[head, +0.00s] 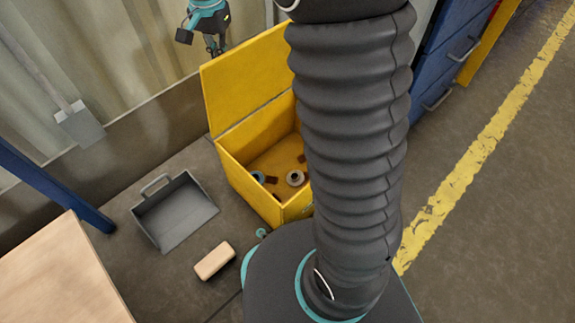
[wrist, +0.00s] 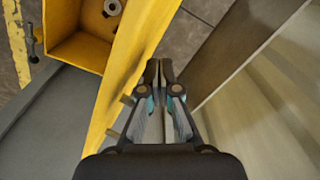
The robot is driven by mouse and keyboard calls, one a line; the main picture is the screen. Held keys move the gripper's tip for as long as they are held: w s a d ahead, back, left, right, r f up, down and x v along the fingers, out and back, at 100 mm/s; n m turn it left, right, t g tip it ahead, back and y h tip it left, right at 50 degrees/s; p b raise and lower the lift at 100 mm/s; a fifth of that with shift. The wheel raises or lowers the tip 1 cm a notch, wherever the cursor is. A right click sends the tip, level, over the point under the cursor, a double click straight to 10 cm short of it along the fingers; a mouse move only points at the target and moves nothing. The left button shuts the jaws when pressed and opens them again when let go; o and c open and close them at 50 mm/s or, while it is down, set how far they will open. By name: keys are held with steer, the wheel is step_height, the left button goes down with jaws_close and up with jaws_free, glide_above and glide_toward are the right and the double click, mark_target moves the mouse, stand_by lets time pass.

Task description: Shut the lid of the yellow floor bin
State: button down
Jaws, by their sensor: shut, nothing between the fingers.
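The yellow floor bin (head: 243,183) stands on the floor, left of my dark ribbed column, which hides its right part. Its lid (head: 243,82) is open and stands up along the wall side. A few small parts, including a pale ring (head: 295,178), lie inside. My gripper (head: 216,50) is shut and empty, pointing down beyond the lid's upper left edge, on the wall side. In the wrist view the gripper (wrist: 159,72) is beside the lid (wrist: 132,68), seen nearly edge-on, with the open bin (wrist: 75,50) beyond it. I cannot tell whether they touch.
The corrugated wall (head: 110,60) is close behind the gripper and lid. A grey dustpan (head: 178,212) and a tan block (head: 214,261) lie left of the bin. A wooden top (head: 60,275) is at lower left. Blue drawers (head: 445,60) stand beyond the bin at right.

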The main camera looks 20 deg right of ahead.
step_height(320, 180, up, 10)
steer(key=p, duration=0.9)
stand_by(1.8)
steer(key=s+f+n, duration=0.1)
steer(key=s+n, duration=0.2)
steer(key=s+d+f+n, duration=0.1)
steer(key=n, duration=0.1)
steer(key=shift+s+d+f+t, duration=0.1)
steer(key=shift+s+f+t, duration=0.2)
steer(key=shift+f, duration=0.05)
steer(key=s+d+r+n+t, duration=0.1)
steer(key=s+d+r+t, duration=0.1)
steer(key=s, duration=0.9)
steer(key=s+d+r+n+t+p, duration=0.1)
steer(key=s+d+r+t, duration=0.2)
steer(key=s, duration=0.7)
steer(key=shift+s+d+r, duration=0.35)
steer(key=shift+d+r, duration=0.25)
steer(key=shift+d, duration=0.55)
